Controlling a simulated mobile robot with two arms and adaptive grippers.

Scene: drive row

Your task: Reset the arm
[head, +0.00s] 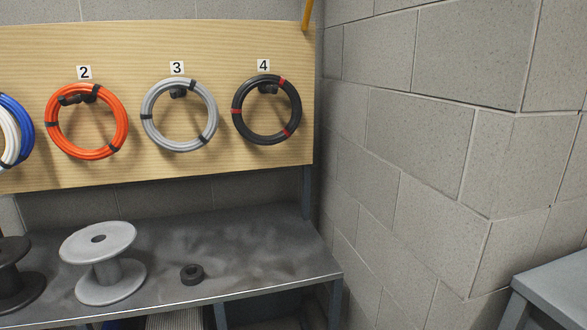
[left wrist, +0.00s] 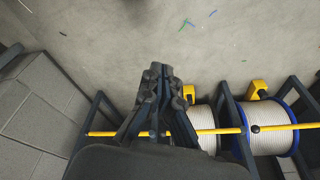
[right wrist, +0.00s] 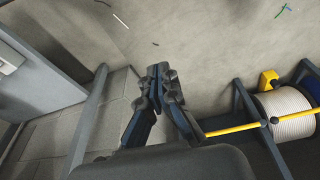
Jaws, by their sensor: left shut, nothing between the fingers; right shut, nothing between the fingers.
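My left gripper (left wrist: 160,88) shows in the left wrist view with its fingers together and nothing between them. It hangs over grey floor, with cable reels on a rack to its right. My right gripper (right wrist: 161,84) shows in the right wrist view, also shut and empty, over the floor with a grey block wall behind and to its left. Neither gripper shows in the head view. Neither touches anything that I can see.
In the head view, orange (head: 87,153), grey (head: 146,116) and black (head: 238,120) cable coils hang on a wooden board (head: 215,45). White reels (left wrist: 270,128) sit on a yellow-barred rack.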

